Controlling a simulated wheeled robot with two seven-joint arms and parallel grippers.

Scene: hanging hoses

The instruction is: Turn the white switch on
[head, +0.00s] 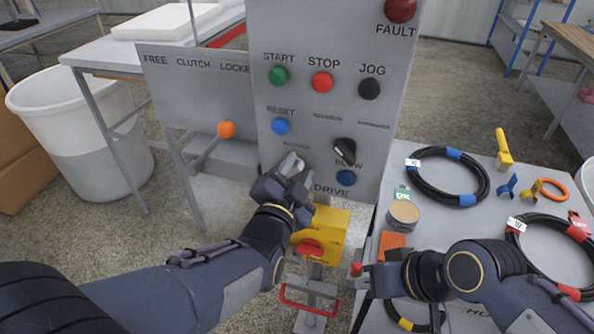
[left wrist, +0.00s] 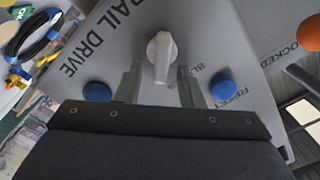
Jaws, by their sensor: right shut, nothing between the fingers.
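The white switch (left wrist: 162,55) is a pale rotary knob on the grey control panel (head: 310,110). In the left wrist view it sits ahead of my fingertips, centred between them, its grip bar roughly upright in the picture. My left gripper (left wrist: 159,85) is open, with a finger on either side below the knob and a visible gap. In the head view my left gripper (head: 292,168) is at the lower panel and largely hides the switch. My right gripper (head: 368,277) is shut and empty, low at the right, away from the panel.
A black rotary switch (head: 344,151) and blue buttons (head: 281,127) (head: 346,178) are close by. Start, stop and jog buttons sit above. An orange-knobbed lever (head: 226,130) stands left. A yellow box (head: 321,233) is below. The right table (head: 440,214) holds hoses and a can (head: 403,215).

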